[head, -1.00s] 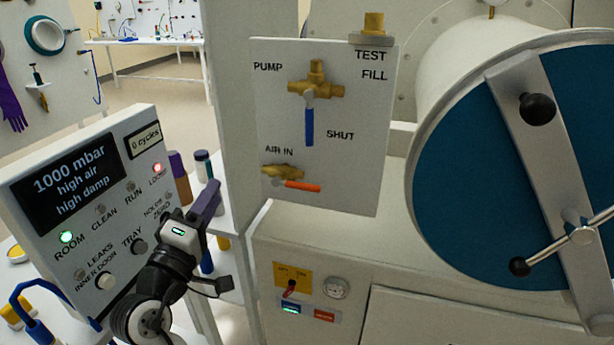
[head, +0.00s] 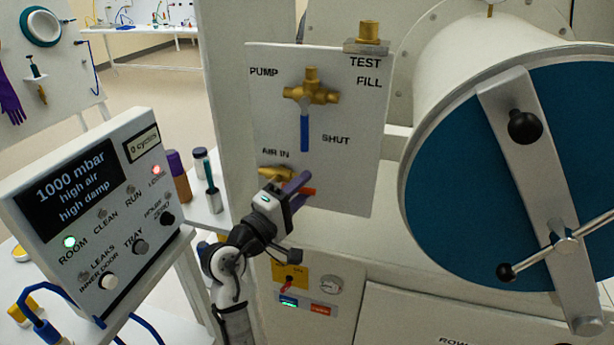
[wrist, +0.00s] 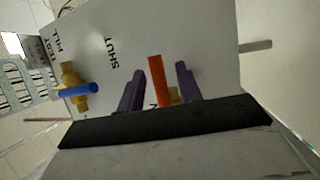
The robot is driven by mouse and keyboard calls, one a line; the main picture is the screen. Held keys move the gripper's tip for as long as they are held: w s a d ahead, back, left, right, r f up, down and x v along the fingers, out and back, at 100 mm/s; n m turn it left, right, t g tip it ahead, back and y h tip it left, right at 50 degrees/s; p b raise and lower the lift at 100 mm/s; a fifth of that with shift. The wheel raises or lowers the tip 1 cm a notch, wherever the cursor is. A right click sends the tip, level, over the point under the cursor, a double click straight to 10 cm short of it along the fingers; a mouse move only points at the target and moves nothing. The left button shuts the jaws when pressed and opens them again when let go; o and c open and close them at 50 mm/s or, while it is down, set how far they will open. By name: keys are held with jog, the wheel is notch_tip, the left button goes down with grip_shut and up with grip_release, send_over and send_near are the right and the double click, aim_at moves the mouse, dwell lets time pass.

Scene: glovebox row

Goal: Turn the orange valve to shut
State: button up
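The orange valve handle (head: 308,191) sits low on the white valve panel (head: 345,185), on the brass AIR IN valve (head: 272,173). In the head view my gripper (head: 299,188) is at the handle and hides most of it. In the wrist view the orange handle (wrist: 157,80) stands between my two purple fingers (wrist: 160,88), with a visible gap on each side. My gripper is open around it. The blue handle (head: 304,132) above hangs straight down from the brass PUMP valve (head: 311,90); the word SHUT is printed to its right.
A control box (head: 95,195) reading 1000 mbar stands at the left. A large white cylinder with a blue door (head: 460,190) and clamp bar (head: 535,150) takes up the right.

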jog(key=shift+x, duration=1.05)
grip_shut()
